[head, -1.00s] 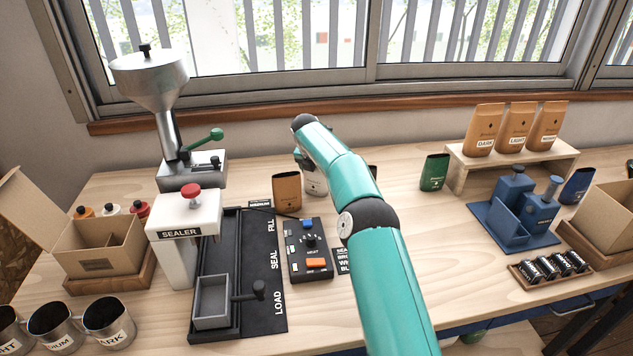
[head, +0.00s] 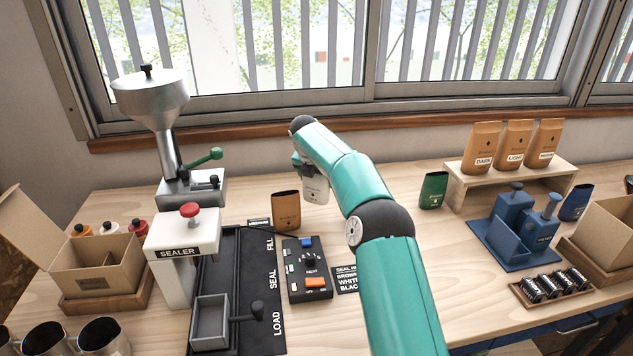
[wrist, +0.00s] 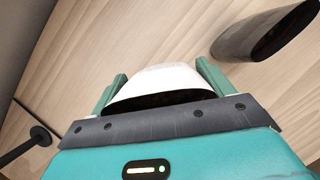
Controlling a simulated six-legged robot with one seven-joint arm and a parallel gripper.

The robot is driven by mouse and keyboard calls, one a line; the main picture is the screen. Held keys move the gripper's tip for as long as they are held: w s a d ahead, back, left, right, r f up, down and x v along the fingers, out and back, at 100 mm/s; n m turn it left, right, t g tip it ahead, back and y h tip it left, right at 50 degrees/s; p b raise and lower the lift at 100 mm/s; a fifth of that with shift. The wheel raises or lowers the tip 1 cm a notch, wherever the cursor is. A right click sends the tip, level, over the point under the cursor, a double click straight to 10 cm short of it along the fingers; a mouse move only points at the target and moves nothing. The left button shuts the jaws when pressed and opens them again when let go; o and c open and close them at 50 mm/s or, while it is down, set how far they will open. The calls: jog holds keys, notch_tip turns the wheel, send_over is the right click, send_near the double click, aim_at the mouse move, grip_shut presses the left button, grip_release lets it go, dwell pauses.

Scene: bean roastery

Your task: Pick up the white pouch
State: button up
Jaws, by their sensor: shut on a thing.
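The white pouch (head: 316,189) is in my gripper (head: 303,166), partly hidden behind my teal arm in the head view. In the wrist view the pouch (wrist: 165,82) sits between the two green fingers of my gripper (wrist: 160,88), its dark open mouth facing the camera. The gripper is shut on it. The pouch hangs upright, and its lower edge looks clear of the table in the head view.
A brown pouch (head: 286,210) stands just left of the white one. A dark pouch (wrist: 262,36) stands close by in the wrist view. A green pouch (head: 433,190) stands to the right. The control box (head: 306,270) and the sealer (head: 181,240) are nearer and left.

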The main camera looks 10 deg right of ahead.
jog(key=s+r, duration=0.2)
jog(key=r, duration=0.1)
jog(key=shift+s+a, duration=0.15)
jog(key=s+a+r, duration=0.1)
jog(key=s+r, duration=0.3)
jog(key=s, duration=0.5)
jog(key=shift+s, duration=0.15)
